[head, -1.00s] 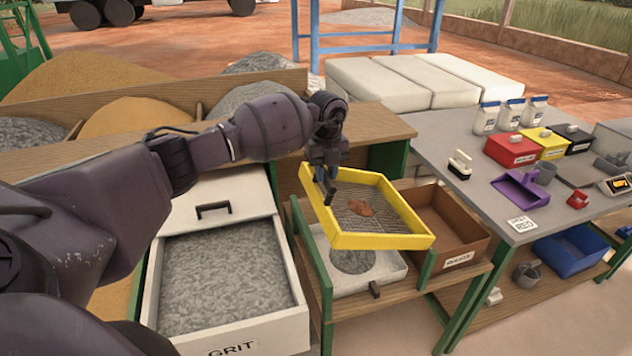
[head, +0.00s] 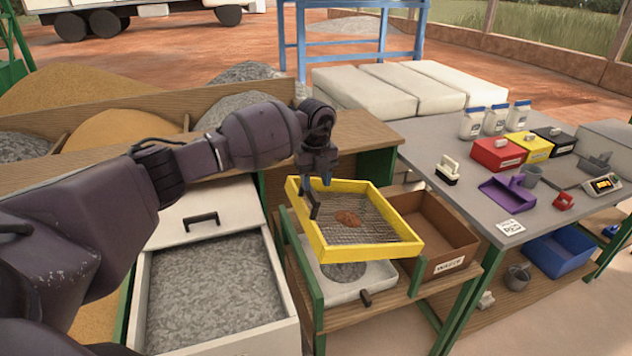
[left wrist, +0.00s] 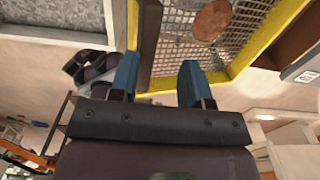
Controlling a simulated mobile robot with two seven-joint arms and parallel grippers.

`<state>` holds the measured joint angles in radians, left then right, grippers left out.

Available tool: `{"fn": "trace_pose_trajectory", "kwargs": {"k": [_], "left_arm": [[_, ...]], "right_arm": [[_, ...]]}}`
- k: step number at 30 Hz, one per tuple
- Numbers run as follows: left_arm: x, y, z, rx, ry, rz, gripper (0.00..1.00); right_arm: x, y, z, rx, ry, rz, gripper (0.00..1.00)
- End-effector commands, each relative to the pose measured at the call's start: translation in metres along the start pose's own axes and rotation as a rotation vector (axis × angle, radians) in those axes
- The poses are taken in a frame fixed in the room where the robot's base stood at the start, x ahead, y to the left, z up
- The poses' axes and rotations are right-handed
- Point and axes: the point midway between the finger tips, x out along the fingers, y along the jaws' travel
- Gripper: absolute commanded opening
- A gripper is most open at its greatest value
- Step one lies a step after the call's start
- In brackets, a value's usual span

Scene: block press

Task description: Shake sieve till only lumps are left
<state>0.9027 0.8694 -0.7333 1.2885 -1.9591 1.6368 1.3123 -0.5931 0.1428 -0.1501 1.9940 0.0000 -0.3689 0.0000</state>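The yellow-framed sieve (head: 372,253) is held tilted above the stand, lower toward the front right. A reddish-brown lump (head: 347,218) lies on its wire mesh, and no grey grit is visible there. The lump also shows in the left wrist view (left wrist: 211,20). My left gripper (head: 314,205) is at the sieve's left side. In the left wrist view its blue fingers (left wrist: 158,82) are at the yellow frame, seemingly gripping it; the contact is partly hidden. A white pan (head: 385,284) with grey material in its round opening is below. My right gripper is not in view.
A drawer of grey grit (head: 212,292) is left of the stand. A brown waste box (head: 448,266) is at its right. The grey table (head: 425,152) holds a purple scoop (head: 508,195), bottles and coloured boxes. Green posts flank the pan.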

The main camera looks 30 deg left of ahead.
Motion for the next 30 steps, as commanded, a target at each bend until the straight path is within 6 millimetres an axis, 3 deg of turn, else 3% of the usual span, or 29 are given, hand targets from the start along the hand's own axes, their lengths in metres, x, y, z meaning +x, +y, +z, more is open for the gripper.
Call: {"fn": "trace_pose_trajectory", "kwargs": {"k": [15, 21, 30], "left_arm": [[-0.085, -0.001, 0.0, 0.001, -0.002, -0.002, 0.43], [-0.1, -0.001, 0.0, 0.0, -0.001, -0.001, 0.43], [-0.102, -0.001, -0.001, 0.001, 0.0, -0.001, 0.43]], "right_arm": [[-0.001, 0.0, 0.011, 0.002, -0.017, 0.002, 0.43], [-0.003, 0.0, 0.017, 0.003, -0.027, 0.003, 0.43], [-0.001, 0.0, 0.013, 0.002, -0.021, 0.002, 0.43]]}}
